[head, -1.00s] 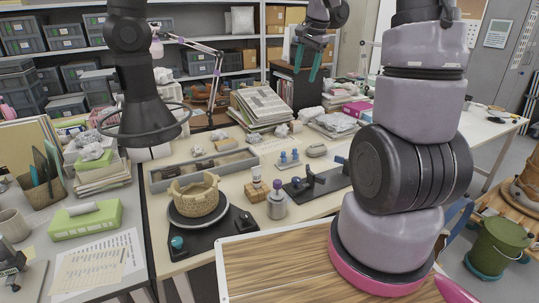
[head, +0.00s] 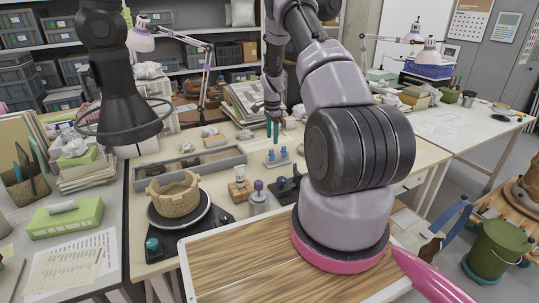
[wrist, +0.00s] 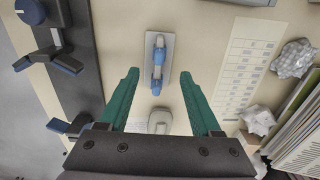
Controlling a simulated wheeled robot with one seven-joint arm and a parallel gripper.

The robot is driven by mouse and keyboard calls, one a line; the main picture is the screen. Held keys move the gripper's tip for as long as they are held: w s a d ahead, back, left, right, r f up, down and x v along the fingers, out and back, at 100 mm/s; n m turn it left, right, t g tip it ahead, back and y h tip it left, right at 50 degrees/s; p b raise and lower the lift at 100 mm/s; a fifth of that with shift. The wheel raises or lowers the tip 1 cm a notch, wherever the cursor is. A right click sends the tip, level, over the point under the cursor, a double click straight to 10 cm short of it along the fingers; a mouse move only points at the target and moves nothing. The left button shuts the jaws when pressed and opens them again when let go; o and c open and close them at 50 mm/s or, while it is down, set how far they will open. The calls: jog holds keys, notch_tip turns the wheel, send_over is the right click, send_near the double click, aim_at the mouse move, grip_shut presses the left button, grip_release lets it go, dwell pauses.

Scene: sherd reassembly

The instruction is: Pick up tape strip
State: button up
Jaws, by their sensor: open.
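A small pale plate (wrist: 169,68) with two blue pieces (wrist: 158,55) on it lies on the table, ahead of and between my fingertips in the wrist view. The blue pieces also show in the head view (head: 277,155). I cannot tell whether they carry the tape strip; no separate strip is clear. My gripper (wrist: 159,75) has its teal fingers wide apart with nothing held between them. In the head view my gripper (head: 276,131) points down above the table, just behind the blue pieces. A pale rounded object (wrist: 160,120) lies below, between the fingers.
A dark rail (wrist: 80,75) with blue knobs lies to the left in the wrist view. A printed sheet (wrist: 240,75), crumpled paper (wrist: 293,58) and stacked papers (wrist: 300,140) lie to the right. In the head view a partial pot (head: 176,197) and a grey tray (head: 190,170) stand left.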

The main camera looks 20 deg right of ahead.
aim_at(272, 155)
notch_tip(272, 155, down, 9)
jog(key=shift+s+a+r, duration=0.1)
jog(key=shift+a+r, duration=0.05)
jog(key=shift+r, duration=0.05)
jog(key=c, duration=0.9)
